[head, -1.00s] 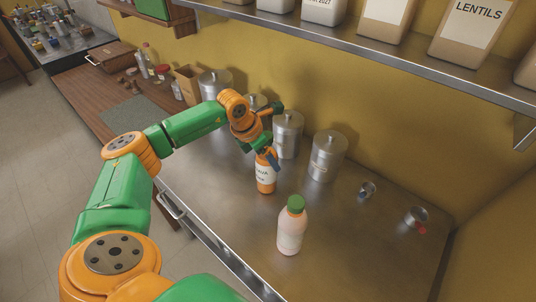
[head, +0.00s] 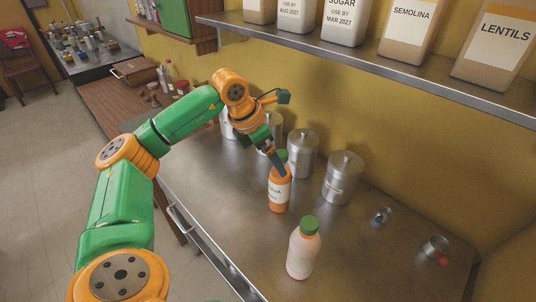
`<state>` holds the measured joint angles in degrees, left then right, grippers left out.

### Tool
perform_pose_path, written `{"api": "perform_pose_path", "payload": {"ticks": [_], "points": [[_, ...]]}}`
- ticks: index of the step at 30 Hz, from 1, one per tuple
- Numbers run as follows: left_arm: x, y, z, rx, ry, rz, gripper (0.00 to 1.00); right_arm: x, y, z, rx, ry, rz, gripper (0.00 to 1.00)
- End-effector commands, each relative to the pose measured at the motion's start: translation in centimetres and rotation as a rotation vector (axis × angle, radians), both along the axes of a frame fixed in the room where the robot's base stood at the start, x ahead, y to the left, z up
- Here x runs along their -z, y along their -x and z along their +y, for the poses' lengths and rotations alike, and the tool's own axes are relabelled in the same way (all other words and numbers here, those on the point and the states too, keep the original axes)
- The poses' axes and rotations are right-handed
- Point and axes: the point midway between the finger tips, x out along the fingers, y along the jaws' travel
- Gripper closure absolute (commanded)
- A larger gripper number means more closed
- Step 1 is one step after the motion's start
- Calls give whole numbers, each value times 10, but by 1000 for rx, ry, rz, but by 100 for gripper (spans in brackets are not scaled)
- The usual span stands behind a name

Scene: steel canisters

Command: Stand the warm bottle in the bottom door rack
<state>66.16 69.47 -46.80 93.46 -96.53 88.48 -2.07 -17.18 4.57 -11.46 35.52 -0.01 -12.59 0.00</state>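Two bottles stand upright on the steel counter. One is an orange bottle (head: 279,196) with a white label and a green cap. The other, nearer me, is a pale pink-white bottle (head: 303,254) with a green cap. Nothing visible tells which is warm. My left gripper (head: 278,164) is at the top of the orange bottle, with a blue-grey finger overlapping its cap and neck. The other finger is hidden, so I cannot tell whether it grips the bottle. My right gripper is out of view. No fridge or door rack shows.
Several steel canisters (head: 342,179) stand along the yellow wall behind the bottles. Two small metal cups (head: 435,247) are at the right. A metal shelf (head: 370,62) with labelled packages overhangs the back. The counter's right front is clear.

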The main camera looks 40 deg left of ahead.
Motion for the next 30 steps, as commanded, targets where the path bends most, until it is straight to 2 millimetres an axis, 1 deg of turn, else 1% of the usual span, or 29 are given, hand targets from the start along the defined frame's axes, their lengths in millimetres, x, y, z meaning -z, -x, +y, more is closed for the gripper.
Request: {"api": "perform_pose_path", "payload": {"ticks": [3, 5, 6, 7, 9, 12, 15, 17, 22, 25, 27, 30], "points": [[-21, 7, 3, -2, 0, -3, 0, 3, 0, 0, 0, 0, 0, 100], [-27, 10, 4, -2, 1, -1, 0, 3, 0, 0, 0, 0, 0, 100], [-23, 11, 3, -17, -1, 3, 0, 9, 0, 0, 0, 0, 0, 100], [-13, 12, 1, -48, -5, 11, 0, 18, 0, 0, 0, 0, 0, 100], [18, 10, -4, -186, -14, 24, 0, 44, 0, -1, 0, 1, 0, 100], [40, 8, -9, -376, -10, 11, 0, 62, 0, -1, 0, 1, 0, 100], [48, 4, -9, -456, -5, 4, 0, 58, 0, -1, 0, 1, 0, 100], [52, 0, -9, -460, -4, 4, 0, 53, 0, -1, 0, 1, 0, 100], [79, -13, -13, -458, -4, 6, 0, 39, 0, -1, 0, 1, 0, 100], [96, -20, -12, -457, -3, 5, 0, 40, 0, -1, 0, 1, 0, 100], [100, -22, -12, -457, -2, 0, 0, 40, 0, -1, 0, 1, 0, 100], [100, -22, -12, -456, -3, -1, 0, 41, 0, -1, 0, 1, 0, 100]]}}
